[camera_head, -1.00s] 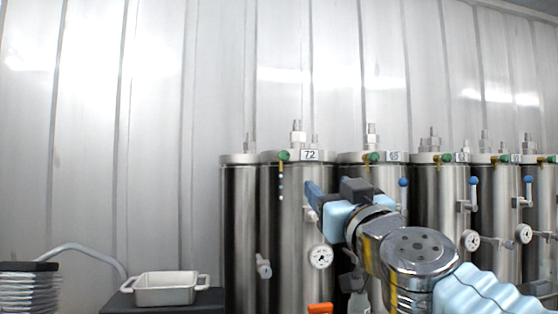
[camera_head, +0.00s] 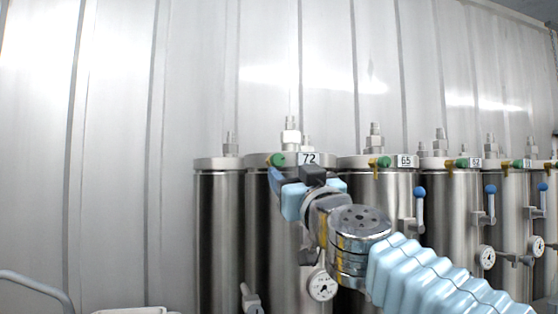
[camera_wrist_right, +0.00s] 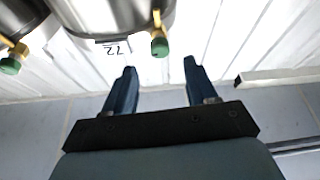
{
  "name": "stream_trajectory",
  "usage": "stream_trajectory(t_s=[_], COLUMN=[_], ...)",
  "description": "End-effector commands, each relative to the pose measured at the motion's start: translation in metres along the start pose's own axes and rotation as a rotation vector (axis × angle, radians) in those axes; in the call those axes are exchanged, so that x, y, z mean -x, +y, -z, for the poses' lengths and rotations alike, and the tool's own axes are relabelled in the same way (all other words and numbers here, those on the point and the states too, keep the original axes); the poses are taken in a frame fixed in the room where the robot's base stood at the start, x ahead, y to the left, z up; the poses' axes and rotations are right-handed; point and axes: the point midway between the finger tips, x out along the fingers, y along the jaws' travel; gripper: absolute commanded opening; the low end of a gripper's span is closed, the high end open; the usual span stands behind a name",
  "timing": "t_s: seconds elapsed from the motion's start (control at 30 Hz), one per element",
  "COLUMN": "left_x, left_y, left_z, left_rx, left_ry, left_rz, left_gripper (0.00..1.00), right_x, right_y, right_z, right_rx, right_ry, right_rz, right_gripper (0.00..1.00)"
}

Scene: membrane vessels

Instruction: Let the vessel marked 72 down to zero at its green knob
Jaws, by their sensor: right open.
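The vessel marked 72 (camera_head: 267,240) is an upright steel cylinder with its label (camera_head: 308,159) on the top rim. Its green knob (camera_head: 277,159) sits on the rim left of the label. My right gripper (camera_head: 274,180) is just below the knob, its arm crossing in front of the vessel. In the right wrist view, my right gripper (camera_wrist_right: 160,66) is open and empty. The green knob (camera_wrist_right: 160,47) on its brass fitting lies just beyond and between the fingertips, apart from them. A round gauge (camera_head: 322,286) shows below the arm; I cannot read it. My left gripper is not in view.
Vessel 65 (camera_head: 406,205) stands close on the right, with more vessels beyond. They carry blue-topped handles (camera_head: 420,192) and gauges (camera_head: 487,258). An unmarked-looking cylinder (camera_head: 217,240) is on the left. A white dish (camera_head: 130,311) shows at the bottom edge. A ribbed metal wall is behind.

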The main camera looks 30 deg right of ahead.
Motion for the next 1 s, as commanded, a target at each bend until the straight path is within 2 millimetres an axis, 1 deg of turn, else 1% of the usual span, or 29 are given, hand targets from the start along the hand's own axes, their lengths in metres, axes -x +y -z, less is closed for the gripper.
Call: stream_trajectory(t_s=[0.03,0.1,0.2,0.3,0.4,0.5,0.73,0.77,1.0], left_x=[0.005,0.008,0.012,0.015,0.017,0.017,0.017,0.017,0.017], left_y=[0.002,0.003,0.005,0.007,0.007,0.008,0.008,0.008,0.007], left_z=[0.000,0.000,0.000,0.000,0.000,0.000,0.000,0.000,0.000], left_rx=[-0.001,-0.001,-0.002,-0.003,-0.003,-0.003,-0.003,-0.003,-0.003], left_ry=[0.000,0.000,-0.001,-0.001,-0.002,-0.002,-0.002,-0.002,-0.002], left_rz=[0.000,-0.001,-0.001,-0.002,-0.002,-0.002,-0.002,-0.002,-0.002], left_gripper=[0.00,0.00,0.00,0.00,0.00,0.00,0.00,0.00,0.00], right_x=[-0.014,-0.030,-0.049,-0.062,-0.071,-0.075,-0.075,-0.075,-0.075], right_y=[0.000,0.000,0.000,0.000,0.000,0.000,0.000,0.000,0.000], right_z=[0.002,0.001,0.001,0.002,0.001,0.001,0.000,0.000,0.000], right_rx=[-0.004,-0.003,-0.003,-0.002,-0.001,-0.001,0.000,0.000,0.000], right_ry=[-0.001,-0.002,-0.001,0.000,0.000,0.000,0.001,0.001,0.001], right_rz=[0.001,0.000,0.001,0.000,0.000,-0.001,-0.001,-0.001,-0.001], right_gripper=[0.57,0.57,0.57,0.57,0.57,0.57,0.57,0.55,0.18])
